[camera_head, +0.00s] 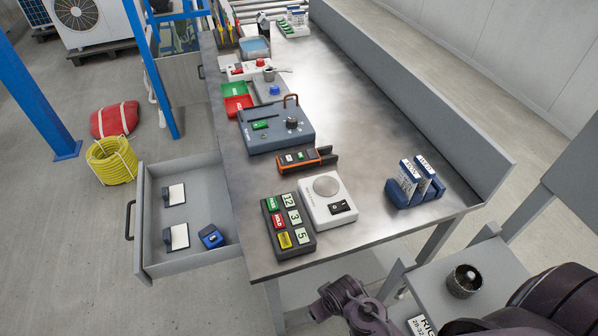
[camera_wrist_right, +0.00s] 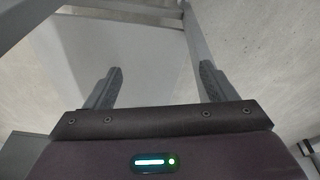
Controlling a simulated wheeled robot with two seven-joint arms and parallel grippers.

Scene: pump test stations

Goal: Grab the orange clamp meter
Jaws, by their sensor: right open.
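The orange clamp meter (camera_head: 304,159) appears to be the dark device with orange edging lying on the metal bench, near its middle. A dark block-like piece is at its right end. My right gripper (camera_wrist_right: 158,82) is open and empty in the right wrist view, its two fingers apart over bare grey surfaces. The meter is not in that view. In the head view, dark links of my own arms show at the bottom centre and bottom right, well apart from the meter on the near side. I see no left gripper fingers.
A blue-grey tester (camera_head: 275,127) stands behind the meter. A white dial box (camera_head: 327,200) and number-tag board (camera_head: 287,226) stand in front. A blue holder with cards (camera_head: 415,188) is at right. An open drawer (camera_head: 187,215) juts out left. The bench's right middle is clear.

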